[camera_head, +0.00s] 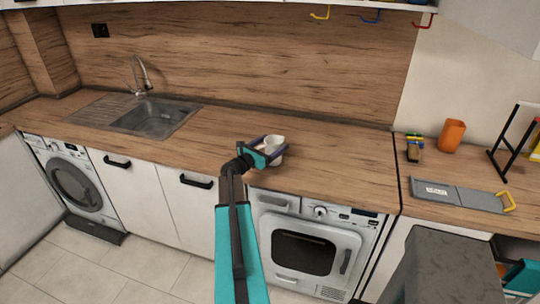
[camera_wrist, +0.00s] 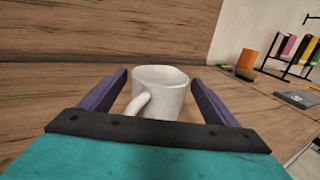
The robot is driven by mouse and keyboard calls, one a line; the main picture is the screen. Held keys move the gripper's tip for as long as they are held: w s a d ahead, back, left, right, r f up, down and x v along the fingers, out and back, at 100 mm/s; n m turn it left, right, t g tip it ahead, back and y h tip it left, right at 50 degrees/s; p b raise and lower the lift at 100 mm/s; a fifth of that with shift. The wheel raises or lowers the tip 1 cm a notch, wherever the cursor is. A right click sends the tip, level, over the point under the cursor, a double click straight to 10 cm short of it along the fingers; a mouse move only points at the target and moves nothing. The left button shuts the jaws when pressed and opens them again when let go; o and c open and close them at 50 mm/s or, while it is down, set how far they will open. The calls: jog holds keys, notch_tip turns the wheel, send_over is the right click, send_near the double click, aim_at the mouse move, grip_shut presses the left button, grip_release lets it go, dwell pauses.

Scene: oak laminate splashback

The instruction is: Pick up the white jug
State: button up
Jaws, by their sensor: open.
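The white jug (camera_head: 275,146) stands upright on the wooden countertop (camera_head: 340,160), above the white oven-like appliance. In the wrist view the jug (camera_wrist: 163,90) is in the middle, its handle turned toward my gripper and a little left. My gripper (camera_head: 270,145) is open, with one purple finger on each side of the jug. In the wrist view the fingers of my gripper (camera_wrist: 160,82) show gaps to the jug on both sides. The jug's lower part is hidden behind the gripper's dark front bar.
A sink (camera_head: 155,117) with a tap lies to the left. The wooden splashback (camera_head: 250,60) rises behind. Countertop around the jug is clear.

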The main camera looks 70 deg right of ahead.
jog(key=c, duration=1.9)
jog(key=shift+o, duration=0.2)
jog(key=shift+r, duration=0.1)
jog(key=shift+r+b, duration=0.65)
jog(key=shift+r, duration=0.35)
jog(key=s+a+r+b, duration=0.2)
jog(key=s+a, duration=0.5)
jog(key=a, duration=0.4)
jog(key=shift+s+r+b, duration=0.3)
jog(key=shift+r+b, duration=0.1)
jog(key=shift+r, duration=0.05)
jog(key=p, duration=0.3)
jog(key=shift+s+a+r, duration=0.1)
jog(key=shift+s+a, duration=0.1)
jog(key=shift+a, duration=0.15)
